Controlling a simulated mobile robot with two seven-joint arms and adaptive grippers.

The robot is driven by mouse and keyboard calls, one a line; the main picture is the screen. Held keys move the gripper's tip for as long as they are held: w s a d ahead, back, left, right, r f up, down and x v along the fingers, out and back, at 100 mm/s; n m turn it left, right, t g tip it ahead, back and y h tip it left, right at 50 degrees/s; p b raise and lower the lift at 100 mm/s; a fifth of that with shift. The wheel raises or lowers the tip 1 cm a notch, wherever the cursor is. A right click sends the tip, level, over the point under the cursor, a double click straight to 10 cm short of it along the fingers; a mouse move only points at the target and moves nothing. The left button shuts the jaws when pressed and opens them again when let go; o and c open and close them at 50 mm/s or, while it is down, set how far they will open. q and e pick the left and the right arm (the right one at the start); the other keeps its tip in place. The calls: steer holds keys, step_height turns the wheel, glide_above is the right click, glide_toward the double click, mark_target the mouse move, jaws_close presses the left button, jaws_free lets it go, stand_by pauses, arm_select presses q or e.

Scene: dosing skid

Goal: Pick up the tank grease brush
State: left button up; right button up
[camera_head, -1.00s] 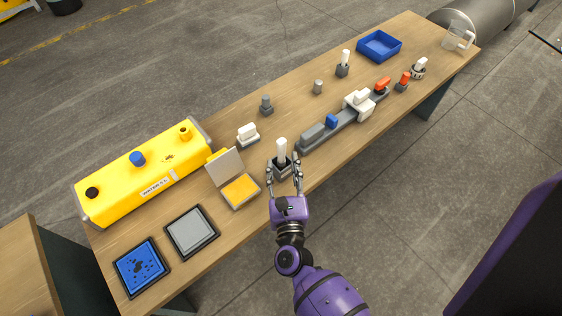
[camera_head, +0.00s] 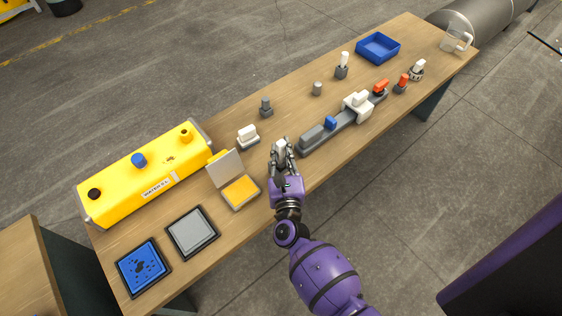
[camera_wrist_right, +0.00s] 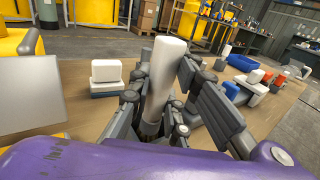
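A white cylindrical handle (camera_wrist_right: 165,82), which I take to be the tank grease brush, stands slightly tilted between my right gripper's fingers. In the head view the handle (camera_head: 281,148) shows between the fingertips near the table's front edge. My right gripper (camera_head: 283,150) has closed in on it from both sides; in the wrist view the gripper (camera_wrist_right: 163,95) has fingers against the handle. My left gripper is out of view.
A grey rail with blocks (camera_head: 312,138) lies close on the right. An open-lidded box with an orange pad (camera_head: 240,191) is close on the left. A white block (camera_head: 248,133) stands behind. Another white-handled item (camera_head: 343,62) and a blue tray (camera_head: 378,47) are farther back.

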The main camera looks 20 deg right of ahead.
mark_target(281, 142)
jaws_close()
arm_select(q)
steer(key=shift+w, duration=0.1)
arm_select(e)
steer(key=shift+r, duration=0.35)
step_height(281, 142, up, 9)
steer(key=shift+f+p, duration=0.15)
steer(key=shift+p, duration=1.05)
steer(key=shift+r, duration=0.35)
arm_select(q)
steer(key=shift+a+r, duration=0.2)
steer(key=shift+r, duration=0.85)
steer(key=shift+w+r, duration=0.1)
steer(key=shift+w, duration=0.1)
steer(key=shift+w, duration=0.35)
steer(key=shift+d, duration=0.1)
